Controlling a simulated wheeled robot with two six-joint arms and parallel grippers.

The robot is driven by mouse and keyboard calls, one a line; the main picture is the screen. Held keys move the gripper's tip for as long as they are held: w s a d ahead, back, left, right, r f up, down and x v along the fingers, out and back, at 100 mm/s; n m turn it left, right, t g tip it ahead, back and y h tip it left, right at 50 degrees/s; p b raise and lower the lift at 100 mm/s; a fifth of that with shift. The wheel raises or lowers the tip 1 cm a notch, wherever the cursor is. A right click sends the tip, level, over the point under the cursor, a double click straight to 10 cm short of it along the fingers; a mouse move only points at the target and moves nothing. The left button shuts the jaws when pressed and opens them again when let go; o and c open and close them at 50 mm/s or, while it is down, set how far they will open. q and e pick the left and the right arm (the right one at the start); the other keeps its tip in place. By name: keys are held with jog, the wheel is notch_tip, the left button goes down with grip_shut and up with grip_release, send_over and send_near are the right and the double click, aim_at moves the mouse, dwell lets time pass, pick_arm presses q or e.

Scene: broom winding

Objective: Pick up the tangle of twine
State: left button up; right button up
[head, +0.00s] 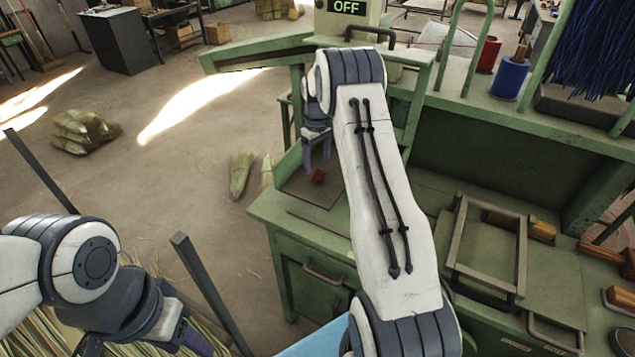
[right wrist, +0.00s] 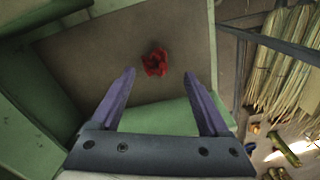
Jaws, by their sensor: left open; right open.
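The tangle of twine (head: 318,177) is a small red bundle on the brown plate (head: 325,192) at the left end of the green workbench. In the right wrist view the tangle (right wrist: 155,62) lies loose on the brown surface, just beyond the fingertips and roughly between their lines. My right gripper (head: 317,158) is open, empty and pointing down near the tangle; its two purple fingers (right wrist: 160,76) are spread wide. My left gripper (head: 195,343) is at the lower left, over the straw and away from the tangle; its fingertips are partly hidden.
The green workbench (head: 265,208) has a raised green edge beside the plate. A machine with an OFF sign (head: 346,8) stands behind. A metal frame (head: 488,245) and wooden blocks lie on the right. Straw bundles (head: 240,172) lie on the floor to the left.

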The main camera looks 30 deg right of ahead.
aim_at(319, 173)
jog(key=f+b, duration=0.2)
jog(key=f, duration=0.1)
jog(key=f+b, duration=0.1)
jog(key=f, duration=0.1)
jog(key=shift+d+f+b, duration=0.1)
jog(key=shift+d+b, duration=0.2)
jog(key=shift+b, duration=0.1)
grip_shut()
